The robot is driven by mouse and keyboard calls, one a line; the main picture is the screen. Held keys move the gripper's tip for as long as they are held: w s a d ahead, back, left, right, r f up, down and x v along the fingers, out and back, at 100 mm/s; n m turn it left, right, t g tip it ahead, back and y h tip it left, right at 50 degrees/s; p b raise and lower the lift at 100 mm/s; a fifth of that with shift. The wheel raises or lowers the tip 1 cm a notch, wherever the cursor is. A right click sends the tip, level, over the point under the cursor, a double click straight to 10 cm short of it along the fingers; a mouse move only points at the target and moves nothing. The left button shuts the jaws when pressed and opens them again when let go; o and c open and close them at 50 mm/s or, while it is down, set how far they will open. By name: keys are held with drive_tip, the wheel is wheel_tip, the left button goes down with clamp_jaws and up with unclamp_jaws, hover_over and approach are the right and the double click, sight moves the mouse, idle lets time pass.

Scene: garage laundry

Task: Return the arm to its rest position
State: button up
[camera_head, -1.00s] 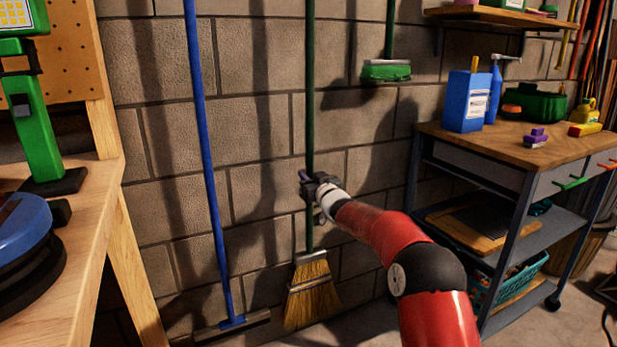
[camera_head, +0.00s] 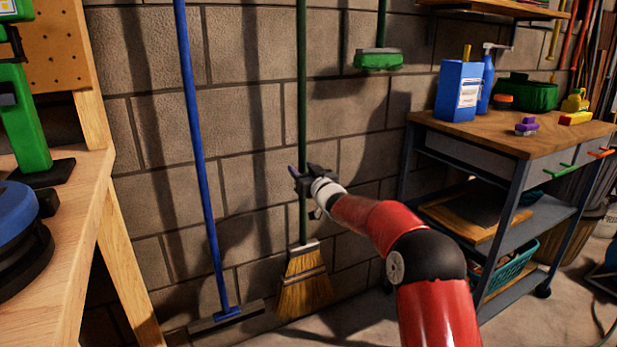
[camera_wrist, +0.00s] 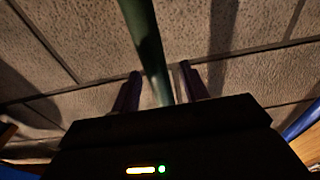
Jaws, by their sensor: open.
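My gripper (camera_head: 300,175) is stretched out in front of the block wall, at the green handle (camera_head: 302,105) of the straw broom (camera_head: 303,284). In the wrist view my gripper (camera_wrist: 160,88) is open, with one dark finger on each side of the green handle (camera_wrist: 148,45). I see gaps between the fingers and the handle. The broom stands upright against the wall, bristles down near the floor. My red arm reaches up from the lower right of the head view, bent at its black joint.
A blue-handled squeegee (camera_head: 197,150) leans on the wall to the left. A wooden workbench (camera_head: 62,215) stands at the left. A cart (camera_head: 540,138) with a blue box (camera_head: 459,92) on top stands at the right. A green brush (camera_head: 379,60) hangs above. Some floor is clear beside the cart.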

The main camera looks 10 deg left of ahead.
drive_tip(key=b+v, duration=0.1)
drive_tip(key=v, duration=0.4)
drive_tip(key=shift+s+d, duration=0.25)
drive_tip(key=shift+s, duration=0.1)
drive_tip(key=s+d+r+m+g+h, duration=0.35)
drive_tip(key=s+d+h, duration=0.55)
drive_tip(key=s+d, duration=0.95)
drive_tip(key=s+d+f+m+g, duration=0.1)
drive_tip(key=s+d+f+g, duration=0.1)
drive_tip(key=s, duration=0.8)
drive_tip(key=s+d+f+m+g+h, duration=0.1)
drive_tip(key=s+f, duration=0.3)
drive_tip(key=s, duration=0.7)
drive_tip(key=s+d+f+m+g, duration=0.1)
drive_tip(key=s+d+f+g, duration=0.1)
drive_tip(key=s, duration=0.9)
wheel_tip(320, 180, down, 2)
drive_tip(key=shift+s+d+f+g+h, duration=0.1)
drive_tip(key=shift+s+d+g+h, duration=0.25)
drive_tip(key=shift+g, duration=0.5)
drive_tip(key=shift+w, duration=0.15)
